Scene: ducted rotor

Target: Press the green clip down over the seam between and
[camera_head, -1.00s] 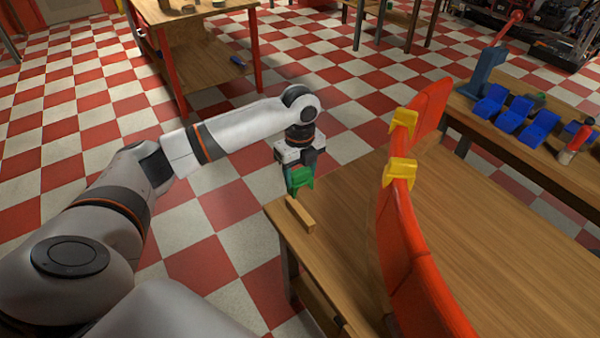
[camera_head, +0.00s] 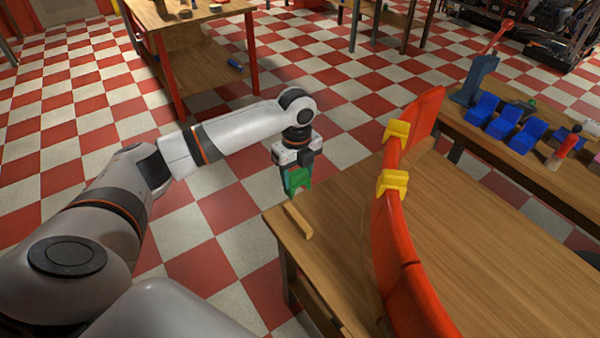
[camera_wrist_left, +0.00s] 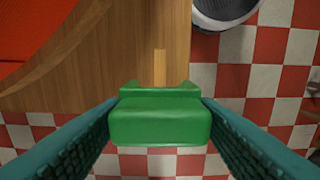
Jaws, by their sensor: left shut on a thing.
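My left gripper (camera_head: 296,184) is shut on the green clip (camera_head: 298,179), just above and beyond the near left corner of the wooden table. In the left wrist view the green clip (camera_wrist_left: 160,118) sits between the two teal fingers, with its open side facing away from the camera. The red-orange curved duct (camera_head: 405,235) stands on the table, to the right of the gripper and apart from it. Two yellow clips (camera_head: 396,134) sit over its top edge. A seam shows as a thin line on the duct's near part. My right gripper is not in view.
A small wooden block (camera_head: 298,220) lies at the left edge of the wooden table (camera_head: 480,240), just below the gripper. Blue bins (camera_head: 502,121) and a blue press with a red handle (camera_head: 476,80) stand on the back right bench. Another table (camera_head: 205,50) is at the back left.

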